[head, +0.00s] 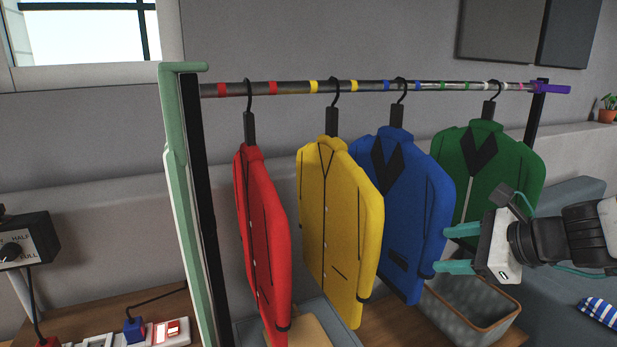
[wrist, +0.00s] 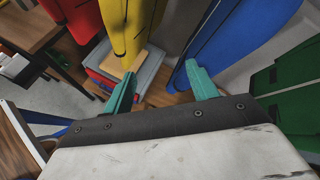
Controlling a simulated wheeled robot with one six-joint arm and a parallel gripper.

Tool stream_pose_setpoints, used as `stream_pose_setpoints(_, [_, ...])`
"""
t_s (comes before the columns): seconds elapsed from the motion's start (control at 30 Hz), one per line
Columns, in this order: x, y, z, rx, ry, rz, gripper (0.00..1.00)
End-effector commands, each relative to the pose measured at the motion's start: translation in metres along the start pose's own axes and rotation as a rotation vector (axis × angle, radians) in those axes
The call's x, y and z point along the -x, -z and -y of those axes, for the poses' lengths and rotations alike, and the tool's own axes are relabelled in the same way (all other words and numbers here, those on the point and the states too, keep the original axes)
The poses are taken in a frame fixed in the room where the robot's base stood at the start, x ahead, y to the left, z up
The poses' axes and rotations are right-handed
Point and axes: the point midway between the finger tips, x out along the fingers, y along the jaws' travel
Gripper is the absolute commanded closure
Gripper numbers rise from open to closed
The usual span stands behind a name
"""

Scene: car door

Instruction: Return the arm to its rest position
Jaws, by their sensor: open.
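My gripper (head: 452,249) is at the right of the head view, with its teal fingers apart and pointing left. In the head view the fingers overlap the right edge of the blue jacket (head: 412,215); I cannot tell whether they touch it. In the wrist view my gripper (wrist: 163,85) is open, with nothing between the fingers. The blue jacket also shows there (wrist: 240,40), beyond the right finger. A red jacket (head: 262,240), a yellow jacket (head: 335,220) and a green jacket (head: 487,165) hang on the rail (head: 300,87) with the blue one.
A mint-green post (head: 180,170) stands at the rack's left end. A grey bin (head: 470,305) sits below my gripper. A power strip (head: 165,332) and a dial box (head: 25,243) are at the lower left. A blue-grey sofa (head: 570,270) is at the right.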

Motion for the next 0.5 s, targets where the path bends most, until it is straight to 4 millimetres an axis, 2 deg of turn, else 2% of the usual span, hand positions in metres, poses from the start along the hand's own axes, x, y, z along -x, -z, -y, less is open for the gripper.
stream_pose_setpoints(0.1, [0.01,-0.008,-0.052,0.421,-0.231,-0.024,0.42])
stream_pose_setpoints(0.2, [0.027,-0.005,-0.093,0.773,-0.442,-0.037,0.42])
stream_pose_setpoints(0.3, [0.053,0.006,-0.124,1.104,-0.657,-0.049,0.42])
stream_pose_setpoints(0.4, [0.082,0.018,-0.141,1.392,-0.86,-0.071,0.42])
stream_pose_setpoints(0.5, [0.108,0.026,-0.146,1.609,-1.019,-0.109,0.42])
